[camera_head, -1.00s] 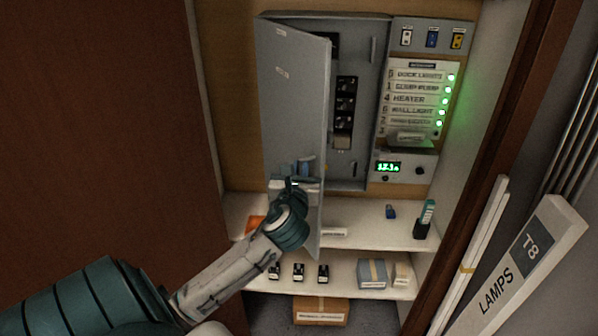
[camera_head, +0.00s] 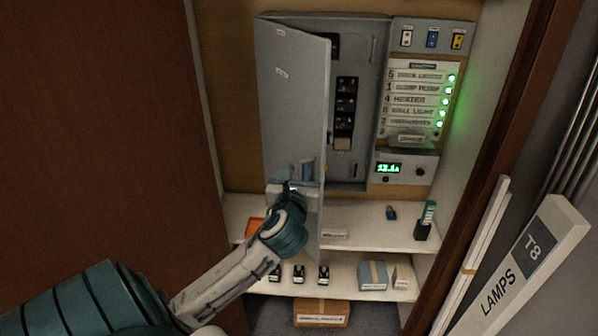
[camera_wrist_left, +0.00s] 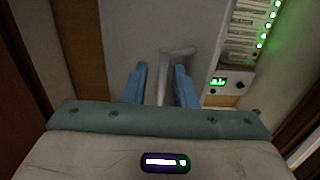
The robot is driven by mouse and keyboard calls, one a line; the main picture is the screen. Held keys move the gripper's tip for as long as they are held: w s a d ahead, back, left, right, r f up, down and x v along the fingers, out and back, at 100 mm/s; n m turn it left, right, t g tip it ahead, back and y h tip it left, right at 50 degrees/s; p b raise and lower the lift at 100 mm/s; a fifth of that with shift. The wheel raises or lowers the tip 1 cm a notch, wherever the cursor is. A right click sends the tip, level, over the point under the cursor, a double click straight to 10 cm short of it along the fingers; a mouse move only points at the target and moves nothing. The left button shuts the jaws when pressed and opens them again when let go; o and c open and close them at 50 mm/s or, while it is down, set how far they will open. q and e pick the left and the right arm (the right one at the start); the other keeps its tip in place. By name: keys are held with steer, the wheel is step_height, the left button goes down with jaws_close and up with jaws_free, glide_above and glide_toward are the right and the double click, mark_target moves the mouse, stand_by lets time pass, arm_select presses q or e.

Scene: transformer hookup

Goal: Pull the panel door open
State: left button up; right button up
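The grey panel door (camera_head: 292,110) stands partly open, hinged on its left side, with the dark breakers (camera_head: 346,105) showing past its free edge. My left gripper (camera_head: 300,172) is at the lower part of the door's front face. In the left wrist view its two blue fingers (camera_wrist_left: 160,74) are apart, with a pale grey bent handle (camera_wrist_left: 162,88) between them. Gaps show beside the handle, so the fingers do not look closed on it. In the head view the handle is hidden behind the gripper. My right gripper is not in view.
Right of the cabinet are a labelled panel with green lights (camera_head: 415,98) and a small display box (camera_head: 402,168). A lamp box (camera_head: 525,275) leans at the lower right.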

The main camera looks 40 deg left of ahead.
arm_select(q)
steer(key=v, duration=0.9)
steer(key=shift+s, duration=0.15)
